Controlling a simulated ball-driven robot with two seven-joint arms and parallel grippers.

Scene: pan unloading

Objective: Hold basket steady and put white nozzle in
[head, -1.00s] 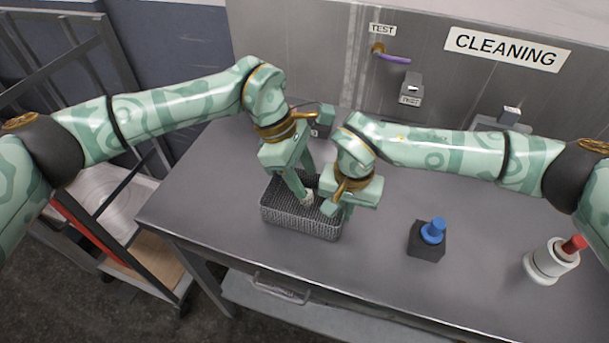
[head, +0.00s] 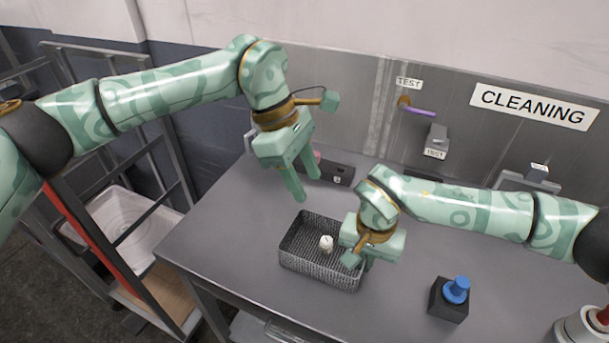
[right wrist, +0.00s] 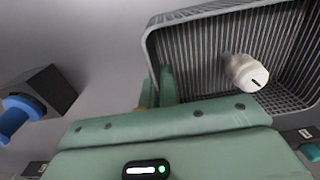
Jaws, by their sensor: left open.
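The grey mesh basket (head: 300,262) stands on the table; its ribbed inside shows in the right wrist view (right wrist: 195,50). The white nozzle (head: 326,243) lies inside the basket on its floor, and it also shows in the right wrist view (right wrist: 245,72), tilted on its side. My left gripper (head: 308,189) is open and empty, raised above and behind the basket. My right gripper (head: 360,264) is at the basket's right wall, one finger inside it, and looks shut on the rim; its fingertips are partly hidden.
A black block with a blue nozzle (head: 456,290) stands right of the basket. A white object with a red top (head: 582,326) is at the lower right corner. A dark block (head: 335,172) sits behind the basket near the back wall. The table (head: 220,235) left of the basket is clear.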

